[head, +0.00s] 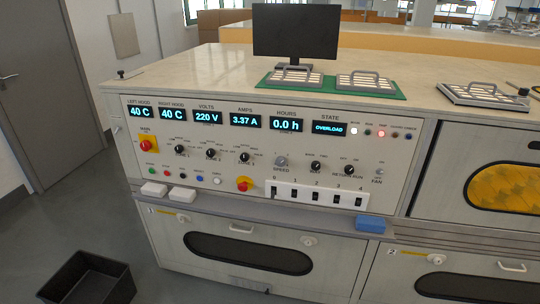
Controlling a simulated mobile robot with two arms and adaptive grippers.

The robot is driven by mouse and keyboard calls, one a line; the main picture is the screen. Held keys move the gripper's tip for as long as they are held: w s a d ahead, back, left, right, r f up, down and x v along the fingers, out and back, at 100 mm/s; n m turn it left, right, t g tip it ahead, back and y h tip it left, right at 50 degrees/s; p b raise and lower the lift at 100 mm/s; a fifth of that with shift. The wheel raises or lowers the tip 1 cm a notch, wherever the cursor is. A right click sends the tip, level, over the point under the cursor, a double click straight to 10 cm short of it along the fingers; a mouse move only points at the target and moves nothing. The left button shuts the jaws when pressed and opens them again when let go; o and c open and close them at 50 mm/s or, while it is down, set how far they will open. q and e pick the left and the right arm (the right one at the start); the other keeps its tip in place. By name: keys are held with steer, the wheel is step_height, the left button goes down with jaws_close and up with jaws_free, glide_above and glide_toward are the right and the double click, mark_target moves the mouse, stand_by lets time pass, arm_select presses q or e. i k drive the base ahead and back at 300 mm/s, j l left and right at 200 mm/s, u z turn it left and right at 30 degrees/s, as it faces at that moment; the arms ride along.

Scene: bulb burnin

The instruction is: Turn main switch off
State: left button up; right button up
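The main switch (147,144) is a red rotary knob on a yellow plate at the left end of the grey control panel (260,147). A small label above it appears to read MAIN. The knob's exact position is too small to tell. The panel displays are lit, and the state display (329,128) reads OVERLOAD. The volts display (206,117) reads 220 V and the amps display (245,120) reads 3.37 A. A red lamp (381,133) glows at the panel's right. Neither of my grippers is in the head view.
A red mushroom button (243,184) on yellow sits lower on the panel. A white strip of rocker switches (315,195) is to its right. White blocks and a blue block (370,223) lie on the ledge. A black bin (93,279) stands on the floor at left.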

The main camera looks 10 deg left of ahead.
mark_target(145, 145)
steer(key=u, duration=1.3)
